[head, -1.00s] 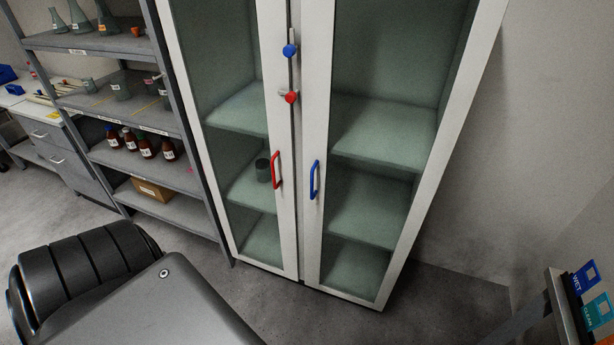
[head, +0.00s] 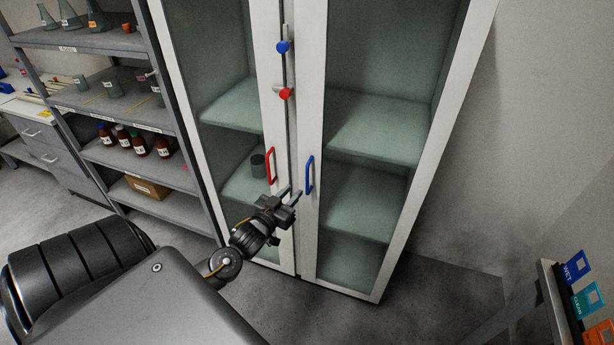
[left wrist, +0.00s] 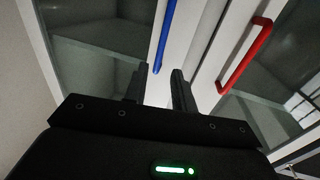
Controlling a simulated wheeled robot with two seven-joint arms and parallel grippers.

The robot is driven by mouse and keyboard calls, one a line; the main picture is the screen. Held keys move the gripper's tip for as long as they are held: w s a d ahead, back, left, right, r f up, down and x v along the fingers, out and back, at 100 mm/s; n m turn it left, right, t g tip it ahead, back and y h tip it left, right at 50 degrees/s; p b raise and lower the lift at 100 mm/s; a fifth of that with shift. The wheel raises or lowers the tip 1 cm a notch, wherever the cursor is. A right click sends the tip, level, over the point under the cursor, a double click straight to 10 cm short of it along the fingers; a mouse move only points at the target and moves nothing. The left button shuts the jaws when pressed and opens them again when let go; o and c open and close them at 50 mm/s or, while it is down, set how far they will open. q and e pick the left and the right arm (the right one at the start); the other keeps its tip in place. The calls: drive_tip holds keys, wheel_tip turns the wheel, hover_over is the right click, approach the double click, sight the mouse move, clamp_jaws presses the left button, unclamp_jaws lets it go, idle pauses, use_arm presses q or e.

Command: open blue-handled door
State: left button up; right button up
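The tall white cabinet has two glass doors, both shut. The blue handle (head: 309,176) is on the right door (head: 312,235), and the red handle (head: 270,165) is on the left door. My left gripper (head: 290,194) is in front of the cabinet, just left of the blue handle's lower part, with its fingers apart and nothing between them. In the left wrist view the blue handle (left wrist: 164,35) stands ahead of the fingers (left wrist: 160,80), nearer the left finger, and the red handle (left wrist: 245,55) is to the right. My right gripper is not in view.
A blue knob (head: 283,46) and a red knob (head: 285,93) sit between the doors higher up. A grey shelf unit (head: 150,125) with bottles and flasks stands left of the cabinet. Floor right of the cabinet is clear.

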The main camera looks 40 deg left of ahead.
use_arm(q)
drive_tip(key=p, duration=0.2)
hover_over(307, 195)
drive_tip(key=shift+w+a, duration=0.15)
drive_tip(key=shift+w, duration=0.1)
clamp_jaws()
